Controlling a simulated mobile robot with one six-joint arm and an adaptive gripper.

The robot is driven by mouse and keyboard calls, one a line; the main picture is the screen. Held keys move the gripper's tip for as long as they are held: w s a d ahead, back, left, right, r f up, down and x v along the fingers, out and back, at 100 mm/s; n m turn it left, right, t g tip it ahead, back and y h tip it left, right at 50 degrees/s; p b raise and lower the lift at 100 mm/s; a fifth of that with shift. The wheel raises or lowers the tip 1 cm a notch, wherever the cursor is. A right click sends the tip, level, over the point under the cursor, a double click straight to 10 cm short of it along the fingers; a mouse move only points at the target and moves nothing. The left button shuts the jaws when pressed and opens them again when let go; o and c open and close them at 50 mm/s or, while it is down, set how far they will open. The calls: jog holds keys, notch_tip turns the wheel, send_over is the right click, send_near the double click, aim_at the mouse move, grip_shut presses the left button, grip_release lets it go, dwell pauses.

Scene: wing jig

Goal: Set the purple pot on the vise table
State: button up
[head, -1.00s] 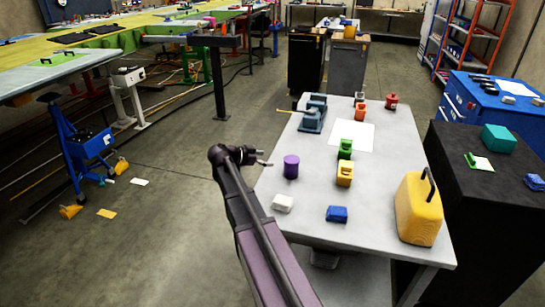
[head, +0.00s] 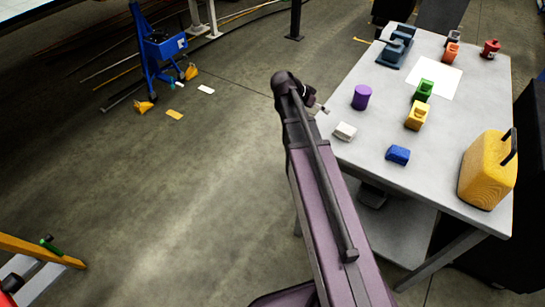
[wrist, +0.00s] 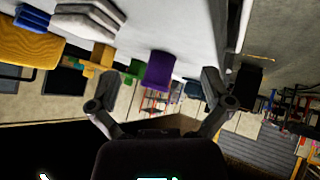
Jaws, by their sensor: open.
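The purple pot (head: 361,97) stands upright near the left edge of the light grey table (head: 395,172), which bears a blue vise (head: 396,48) at its far left. My gripper (head: 320,107) is just left of the pot, at the table's left edge, apart from it. In the wrist view, the picture is upside down, and the purple pot (wrist: 159,70) shows between and beyond the two spread fingers of my gripper (wrist: 165,92). The gripper is open and empty.
On the table are a white block (head: 345,131), a blue block (head: 398,155), a yellow block (head: 417,116), a green block (head: 423,90), a white sheet (head: 436,77) and a large yellow case (head: 486,172). Open floor (head: 180,200) lies to the left.

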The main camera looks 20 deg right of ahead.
jog(key=s+a+f+n+y, duration=0.3)
jog(key=s+a+n, duration=0.3)
jog(key=a, duration=0.4)
jog(key=s+a+f+n+y, duration=0.2)
jog(key=s+a+n+y, duration=0.4)
jog(key=a, duration=0.5)
jog(key=shift+s+a+f+n, duration=0.3)
jog(key=shift+s+f+n, duration=0.1)
jog(key=shift+n, duration=0.3)
